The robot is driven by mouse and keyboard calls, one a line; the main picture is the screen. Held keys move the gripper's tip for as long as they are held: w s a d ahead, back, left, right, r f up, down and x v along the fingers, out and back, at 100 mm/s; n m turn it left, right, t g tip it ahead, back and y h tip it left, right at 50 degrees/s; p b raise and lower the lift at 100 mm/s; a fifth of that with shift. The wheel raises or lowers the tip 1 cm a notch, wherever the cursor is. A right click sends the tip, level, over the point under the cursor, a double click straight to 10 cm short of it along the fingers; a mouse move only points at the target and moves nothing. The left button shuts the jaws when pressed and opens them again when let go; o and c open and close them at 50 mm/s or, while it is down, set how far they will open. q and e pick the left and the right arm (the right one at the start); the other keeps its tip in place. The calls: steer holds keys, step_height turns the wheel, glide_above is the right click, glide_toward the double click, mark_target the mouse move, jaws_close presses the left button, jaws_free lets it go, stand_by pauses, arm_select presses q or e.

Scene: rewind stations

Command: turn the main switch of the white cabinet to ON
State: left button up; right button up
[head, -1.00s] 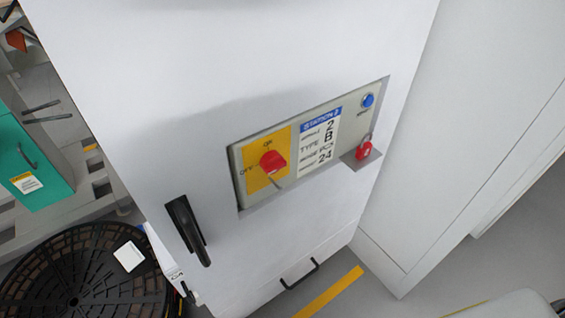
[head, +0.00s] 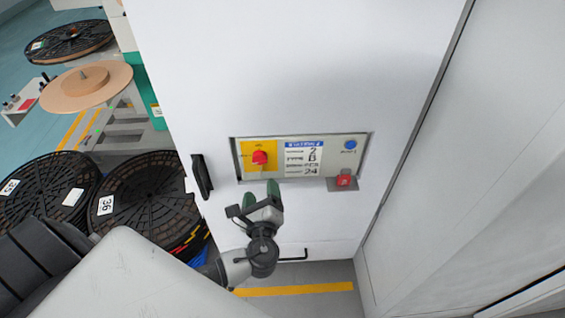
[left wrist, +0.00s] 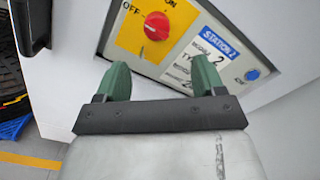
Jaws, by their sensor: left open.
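The white cabinet (head: 290,75) fills the middle of the head view. Its recessed panel holds the main switch (head: 260,157), a red knob on a yellow plate. In the left wrist view the red switch (left wrist: 157,26) sits beyond my fingers, with OFF at its left and ON above; its exact setting is hard to read. My left gripper (head: 261,190) is just below the panel in the head view, and it also shows in the left wrist view (left wrist: 163,82). Its green fingers are apart with nothing between them, and they look clear of the knob. My right gripper is not in view.
A red padlock (head: 344,180) is at the panel's lower right, and a blue button (head: 350,144) is above it. A black door handle (head: 202,176) stands left of the panel. Black reels (head: 140,195) are at the left. A grey wall (head: 480,160) is at the right.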

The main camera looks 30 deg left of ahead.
mark_target(260, 163)
arm_select(q)
steer(key=p+x, duration=0.1)
steer(key=x, duration=0.9)
steer(key=shift+s+a+p, duration=0.1)
steer(key=shift+p, duration=0.25)
steer(key=shift+w+a+f, duration=0.15)
steer(key=shift+w+a, duration=0.2)
steer(key=shift+w, duration=0.1)
steer(key=c, duration=0.9)
